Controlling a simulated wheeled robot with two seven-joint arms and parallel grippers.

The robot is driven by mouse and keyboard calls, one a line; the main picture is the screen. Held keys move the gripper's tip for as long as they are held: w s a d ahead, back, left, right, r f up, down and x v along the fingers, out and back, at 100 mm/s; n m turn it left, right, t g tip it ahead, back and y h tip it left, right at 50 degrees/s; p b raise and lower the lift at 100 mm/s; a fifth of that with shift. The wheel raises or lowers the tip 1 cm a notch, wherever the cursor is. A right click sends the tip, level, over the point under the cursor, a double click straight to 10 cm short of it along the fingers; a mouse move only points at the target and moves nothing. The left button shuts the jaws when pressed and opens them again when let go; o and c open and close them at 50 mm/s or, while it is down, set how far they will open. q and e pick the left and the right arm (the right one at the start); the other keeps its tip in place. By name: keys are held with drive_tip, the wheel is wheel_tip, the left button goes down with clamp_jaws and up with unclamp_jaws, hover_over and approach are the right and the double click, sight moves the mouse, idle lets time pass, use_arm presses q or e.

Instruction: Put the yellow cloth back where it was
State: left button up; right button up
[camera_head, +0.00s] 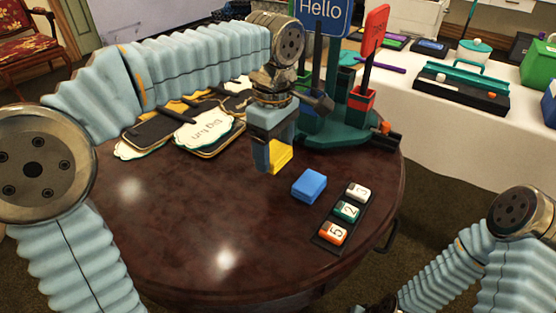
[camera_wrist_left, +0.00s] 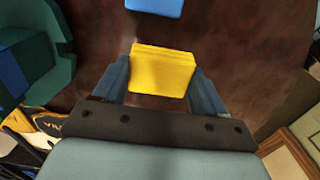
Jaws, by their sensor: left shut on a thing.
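The yellow cloth (camera_head: 281,155) is a small folded block. My left gripper (camera_head: 272,160) is shut on it above the round dark wooden table (camera_head: 170,220). In the left wrist view the yellow cloth (camera_wrist_left: 162,70) sits between the two blue fingers of the left gripper (camera_wrist_left: 160,80). A similar folded blue cloth (camera_head: 309,185) lies on the table just right of and nearer than the gripper, and its edge shows in the left wrist view (camera_wrist_left: 155,5). Part of my right arm shows at the lower right, but its gripper is out of frame.
A dark strip (camera_head: 322,240) with numbered blocks lies right of the blue cloth. A green stand (camera_head: 335,130) with signs stands behind the gripper. Several sign boards (camera_head: 205,135) lie at the back left. The table's front and left are clear. A white-covered table (camera_head: 450,130) stands beyond.

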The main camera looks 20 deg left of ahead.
sight(277, 162)
use_arm(q)
drive_tip(key=shift+w+f, duration=0.55)
drive_tip(key=shift+f, duration=0.15)
drive_tip(key=f, duration=0.4)
drive_tip(key=shift+w, duration=0.4)
drive_tip(key=shift+f+b, duration=0.15)
drive_tip(key=shift+b, duration=0.15)
drive_tip(key=o, duration=1)
wheel_tip(277, 162, up, 12)
drive_tip(key=shift+r+p, duration=0.2)
drive_tip(key=shift+p, duration=0.9)
